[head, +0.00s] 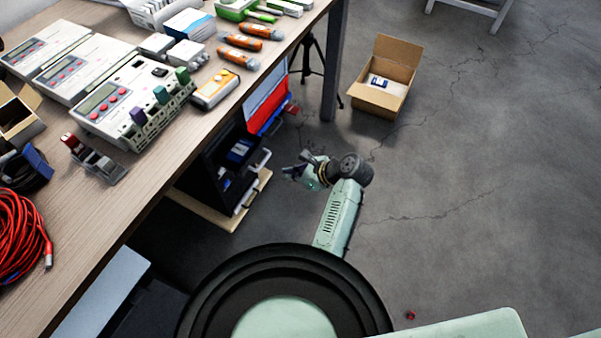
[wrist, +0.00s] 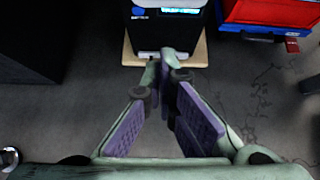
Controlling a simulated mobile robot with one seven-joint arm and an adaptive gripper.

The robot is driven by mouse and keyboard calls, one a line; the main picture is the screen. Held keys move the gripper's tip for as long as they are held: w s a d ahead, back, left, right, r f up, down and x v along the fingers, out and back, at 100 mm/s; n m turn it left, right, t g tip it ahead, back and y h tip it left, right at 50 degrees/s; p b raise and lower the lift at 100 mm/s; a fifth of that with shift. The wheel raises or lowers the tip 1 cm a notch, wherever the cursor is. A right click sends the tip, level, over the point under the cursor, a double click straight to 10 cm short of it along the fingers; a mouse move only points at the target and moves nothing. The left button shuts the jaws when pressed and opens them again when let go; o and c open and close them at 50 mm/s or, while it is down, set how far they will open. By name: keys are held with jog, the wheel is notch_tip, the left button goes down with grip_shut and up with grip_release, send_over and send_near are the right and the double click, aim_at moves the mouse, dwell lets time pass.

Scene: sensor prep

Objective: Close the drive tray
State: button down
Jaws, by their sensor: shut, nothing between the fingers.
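A black drive unit (head: 207,172) stands under the workbench on a wooden board. Its tray (head: 256,164) appears to stick out on the side facing my gripper, with a pale handle at its front edge. Blue-labelled items show in or on the unit. My gripper (head: 288,172) is to the right of the unit in the head view, apparently apart from it. In the wrist view, the dark front (wrist: 150,36) of the unit lies ahead of my gripper (wrist: 166,58). The fingers are shut with nothing between them. How far the tray is out cannot be told.
The wooden board (head: 207,213) lies under the unit. A red and blue case (head: 266,98) stands beyond it, beside a table leg (head: 334,65). An open cardboard box (head: 384,95) sits on the floor. The workbench (head: 165,150) overhangs the unit.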

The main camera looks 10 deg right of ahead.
aim_at(246, 156)
jog(key=shift+w+a+f+p, duration=0.2)
jog(key=shift+w+a, duration=0.65)
jog(key=shift+a, duration=0.3)
jog(key=shift+w+a+f+p, duration=0.1)
jog(key=shift+w+a+f, duration=0.1)
jog(key=shift+w+a, duration=0.8)
jog(key=shift+s+a, duration=0.2)
jog(key=w+a+p, duration=0.1)
jog(key=w+a, duration=0.1)
jog(key=w+a+p, duration=0.2)
jog(key=a, duration=0.1)
jog(key=w+a+p, duration=0.1)
jog(key=w+a, duration=0.1)
jog(key=a, duration=0.1)
jog(key=shift+r+p, duration=0.2)
jog(key=shift+p, duration=0.2)
jog(key=shift+w+a, duration=0.15)
jog(key=shift+a, duration=0.2)
jog(key=shift+f, duration=0.1)
